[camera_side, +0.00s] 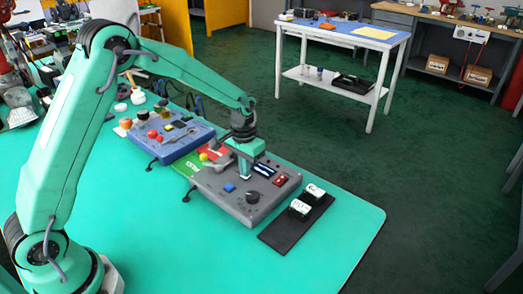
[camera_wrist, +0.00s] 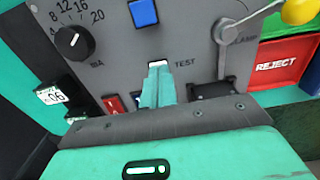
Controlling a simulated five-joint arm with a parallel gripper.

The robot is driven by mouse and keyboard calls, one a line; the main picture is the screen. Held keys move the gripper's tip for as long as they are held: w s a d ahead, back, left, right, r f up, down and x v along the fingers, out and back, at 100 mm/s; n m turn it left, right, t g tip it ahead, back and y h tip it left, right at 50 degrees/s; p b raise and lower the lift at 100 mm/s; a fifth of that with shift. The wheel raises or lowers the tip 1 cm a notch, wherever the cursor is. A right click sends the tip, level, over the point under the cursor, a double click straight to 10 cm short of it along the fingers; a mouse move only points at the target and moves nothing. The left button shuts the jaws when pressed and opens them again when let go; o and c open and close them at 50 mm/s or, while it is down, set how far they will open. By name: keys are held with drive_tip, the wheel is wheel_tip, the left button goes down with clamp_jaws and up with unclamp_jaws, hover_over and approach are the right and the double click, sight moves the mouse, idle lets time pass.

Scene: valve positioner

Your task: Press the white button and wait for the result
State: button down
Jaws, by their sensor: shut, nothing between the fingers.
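The grey test box (camera_side: 222,196) stands on the green table. In the wrist view its panel (camera_wrist: 185,30) carries a small white button (camera_wrist: 158,63) beside the word TEST. My gripper (camera_side: 243,174) points down over the box. In the wrist view its green fingers (camera_wrist: 158,72) are together and empty, with their tips right at the white button and covering part of it. I cannot tell whether they touch it or whether it is pushed in. In the side view the button is hidden by my gripper. The display (camera_side: 264,170) is too small to read.
The panel also has a blue button (camera_wrist: 143,13), a mA knob (camera_wrist: 74,42), a red switch (camera_wrist: 113,104) and a yellow-ended lever (camera_wrist: 255,18). The red REJECT tray (camera_wrist: 280,65) lies beside it. A black strip (camera_side: 275,236) holds two labelled blocks. A blue box (camera_side: 172,150) stands behind.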

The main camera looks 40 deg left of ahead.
wheel_tip(320, 180, up, 13)
drive_tip(key=shift+w+r, duration=0.2)
idle(0.4)
drive_tip(key=shift+s+r, duration=0.1)
idle(0.5)
drive_tip(key=s+a+r+t, duration=0.1)
drive_tip(key=s+r, duration=0.3)
drive_tip(key=s, duration=0.3)
drive_tip(key=s+r+t, duration=0.2)
drive_tip(key=s+r, duration=0.2)
drive_tip(key=s, duration=0.2)
drive_tip(key=s+a+f+t, duration=0.1)
drive_tip(key=s+t, duration=0.1)
drive_tip(key=s, duration=1.1)
drive_tip(key=shift+s+a+f+t, duration=0.15)
drive_tip(key=shift+s+f+t, duration=0.15)
drive_tip(key=shift+s, duration=0.1)
idle(0.6)
